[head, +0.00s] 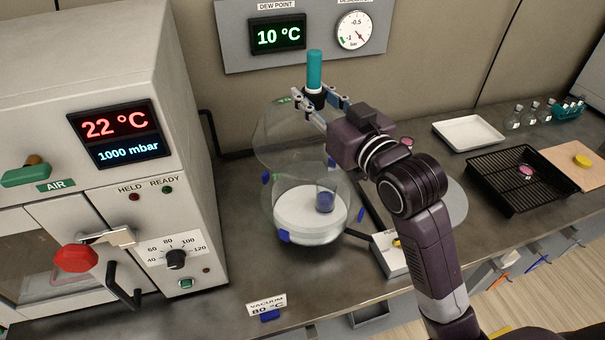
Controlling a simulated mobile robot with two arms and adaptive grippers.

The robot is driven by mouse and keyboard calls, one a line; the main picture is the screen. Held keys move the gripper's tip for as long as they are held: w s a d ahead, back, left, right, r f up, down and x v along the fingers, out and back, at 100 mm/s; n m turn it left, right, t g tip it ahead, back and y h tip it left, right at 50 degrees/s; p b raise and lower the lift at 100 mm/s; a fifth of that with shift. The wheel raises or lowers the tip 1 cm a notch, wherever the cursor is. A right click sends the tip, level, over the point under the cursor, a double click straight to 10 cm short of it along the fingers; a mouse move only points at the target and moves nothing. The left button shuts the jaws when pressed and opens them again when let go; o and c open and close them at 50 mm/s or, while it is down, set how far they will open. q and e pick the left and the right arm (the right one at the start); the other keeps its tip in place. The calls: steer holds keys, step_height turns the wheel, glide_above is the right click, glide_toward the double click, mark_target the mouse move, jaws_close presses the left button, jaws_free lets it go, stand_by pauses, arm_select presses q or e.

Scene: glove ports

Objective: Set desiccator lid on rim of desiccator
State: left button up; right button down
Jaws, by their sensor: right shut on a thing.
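The clear glass desiccator (268,222) stands on the steel bench, with a white plate (295,215) and a small blue-capped jar (325,201) inside. Blue clips show around its wall. The transparent desiccator lid (280,135) is a dome above the desiccator, set slightly left of it in the picture. A teal handle (314,70) with a black collar rises at its top. My right gripper (315,99) is shut on the lid at this handle's base. The faint glass does not show whether lid and rim touch. My left gripper is out of view.
A vacuum oven (95,130) stands close on the left. A gauge panel (305,35) is on the back wall. A small box (393,262) is right of the desiccator, partly behind my arm. A white tray (468,132) and a black rack (520,182) lie farther right.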

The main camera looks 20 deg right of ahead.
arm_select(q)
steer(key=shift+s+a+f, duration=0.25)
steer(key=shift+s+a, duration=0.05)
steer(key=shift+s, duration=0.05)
arm_select(e)
step_height(320, 180, down, 16)
steer(key=shift+f, duration=0.1)
arm_select(q)
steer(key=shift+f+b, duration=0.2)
steer(key=shift+b, duration=0.2)
arm_select(e)
steer(key=shift+f, duration=0.5)
steer(key=c, duration=1.6)
jaws_free()
steer(key=shift+f, duration=0.15)
steer(key=shift+o, duration=0.7)
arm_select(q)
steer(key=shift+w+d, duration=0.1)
